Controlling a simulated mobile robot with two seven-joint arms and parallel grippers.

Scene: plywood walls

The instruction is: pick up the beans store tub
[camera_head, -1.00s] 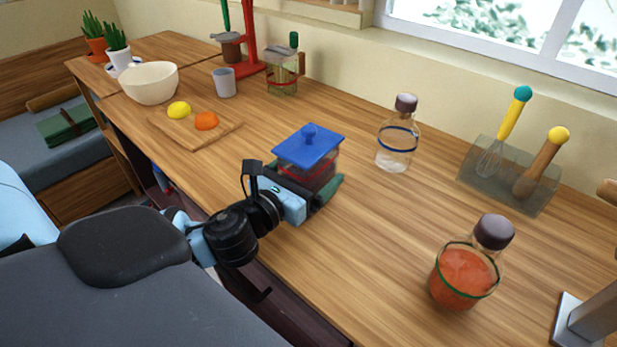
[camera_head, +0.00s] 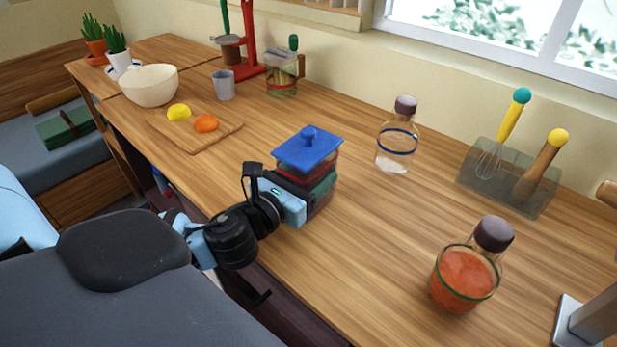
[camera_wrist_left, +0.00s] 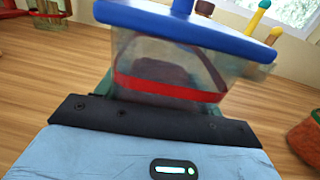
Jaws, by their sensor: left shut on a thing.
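The beans store tub (camera_head: 308,159) is a clear tub with a blue knobbed lid, a red band and dark contents. It is near the counter's front edge in the head view. It also fills the upper middle of the left wrist view (camera_wrist_left: 170,68), slightly tilted there. My left gripper (camera_head: 312,194) is shut on the tub, with a green finger across its right side. The gripper hides the tub's lower part, and I cannot tell whether its base touches the counter.
A clear bottle (camera_head: 396,145) stands to the right behind the tub. A jar of orange-red contents (camera_head: 465,276) stands at front right. A utensil holder (camera_head: 508,184) is near the wall. A board (camera_head: 216,140) with yellow and orange fruit lies to the left. The counter around the tub is clear.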

